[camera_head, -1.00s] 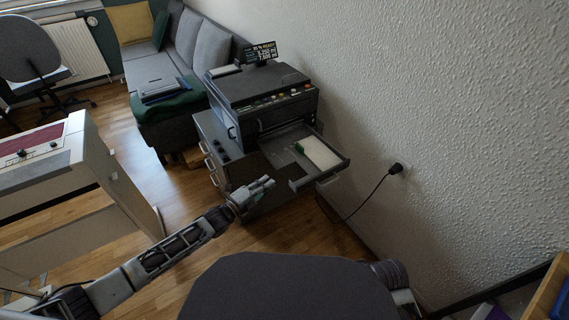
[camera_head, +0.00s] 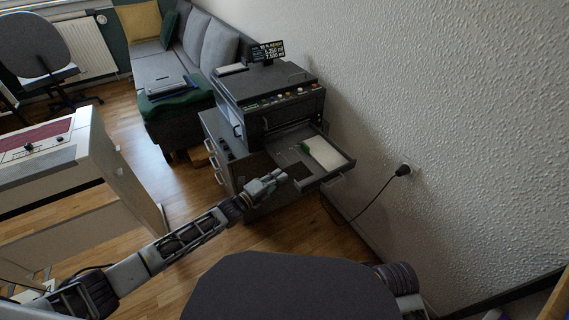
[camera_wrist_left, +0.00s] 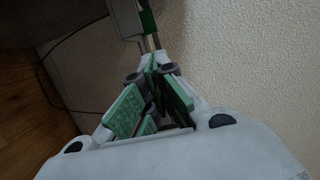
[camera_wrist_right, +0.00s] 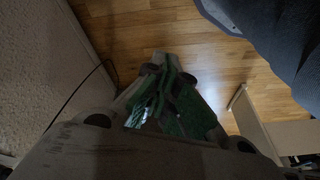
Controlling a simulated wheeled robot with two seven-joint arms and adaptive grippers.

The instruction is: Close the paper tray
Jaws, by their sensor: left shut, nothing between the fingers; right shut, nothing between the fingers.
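The paper tray (camera_head: 344,167) sticks out open from the front of a dark grey printer (camera_head: 268,88). A white paper stack (camera_head: 326,154) with a small green piece at its left end lies in it. My left gripper (camera_head: 281,175) is shut and empty, just left of the tray's front left corner in the head view. I cannot tell whether it touches the tray. The left wrist view shows the shut fingers (camera_wrist_left: 150,68) with a grey and green part beyond the tips. My right gripper (camera_wrist_right: 160,62) is shut and empty over wooden floor in the right wrist view.
The printer stands on a grey drawer cabinet (camera_head: 217,163) against the white wall (camera_head: 440,90). A black cable runs from a wall plug (camera_head: 404,170) below the tray. A sofa (camera_head: 165,65) is behind, and a beige console (camera_head: 70,165) is at left. Floor between is clear.

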